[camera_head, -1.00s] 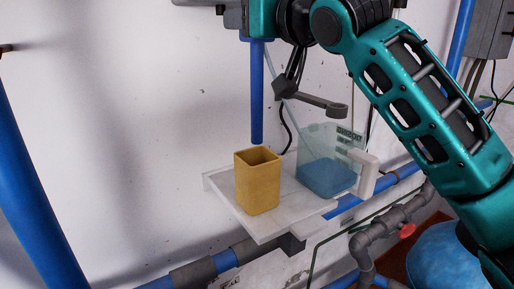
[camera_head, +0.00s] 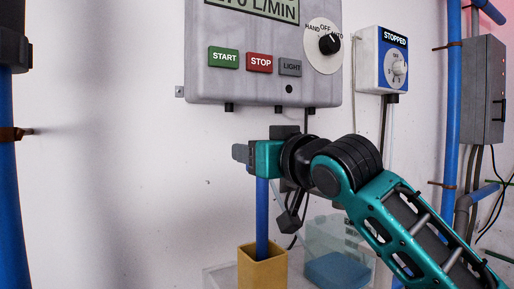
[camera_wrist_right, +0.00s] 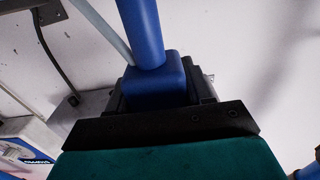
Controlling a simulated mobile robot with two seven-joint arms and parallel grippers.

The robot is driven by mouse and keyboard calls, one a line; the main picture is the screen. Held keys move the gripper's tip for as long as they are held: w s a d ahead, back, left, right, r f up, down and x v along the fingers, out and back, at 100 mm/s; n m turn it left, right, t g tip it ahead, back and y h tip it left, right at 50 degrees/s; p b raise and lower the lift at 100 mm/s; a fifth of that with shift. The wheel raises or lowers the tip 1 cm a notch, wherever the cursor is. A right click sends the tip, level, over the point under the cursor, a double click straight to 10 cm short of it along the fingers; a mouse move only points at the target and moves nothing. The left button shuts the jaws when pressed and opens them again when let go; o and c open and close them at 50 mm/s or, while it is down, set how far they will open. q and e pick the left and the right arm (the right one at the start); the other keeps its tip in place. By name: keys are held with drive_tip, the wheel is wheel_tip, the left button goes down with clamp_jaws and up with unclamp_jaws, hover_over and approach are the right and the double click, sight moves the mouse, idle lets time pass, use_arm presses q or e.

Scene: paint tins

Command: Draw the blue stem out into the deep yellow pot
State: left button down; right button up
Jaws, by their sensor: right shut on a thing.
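The blue stem (camera_head: 262,215) hangs upright beneath my right gripper (camera_head: 266,158) in the head view. Its lower end overlaps the mouth of the deep yellow pot (camera_head: 262,274) and seems to be inside it; the tip is hidden. In the right wrist view, my right gripper (camera_wrist_right: 158,105) is shut at the stem's blue block (camera_wrist_right: 155,76), with the stem (camera_wrist_right: 140,30) running away from it. The pot's base is cut off by the head view's bottom edge. My left gripper is not in view.
A clear jug with blue liquid (camera_head: 338,270) stands right of the pot on a pale shelf (camera_head: 218,277). A grey control box (camera_head: 262,85) with buttons and a smaller dial box (camera_head: 392,65) hang above on the wall. The wall left of the pot is clear.

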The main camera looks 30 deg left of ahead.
sight(266, 195)
wheel_tip(266, 195, down, 5)
drive_tip(key=shift+f+b, duration=0.1)
drive_tip(key=shift+b, duration=1.1)
drive_tip(key=shift+f, duration=0.1)
drive_tip(key=shift+f+b, duration=0.35)
drive_tip(key=shift+f, duration=0.4)
drive_tip(key=o, duration=1.2)
drive_tip(key=shift+o, duration=0.2)
drive_tip(key=b+v, duration=0.1)
drive_tip(key=v, duration=1.2)
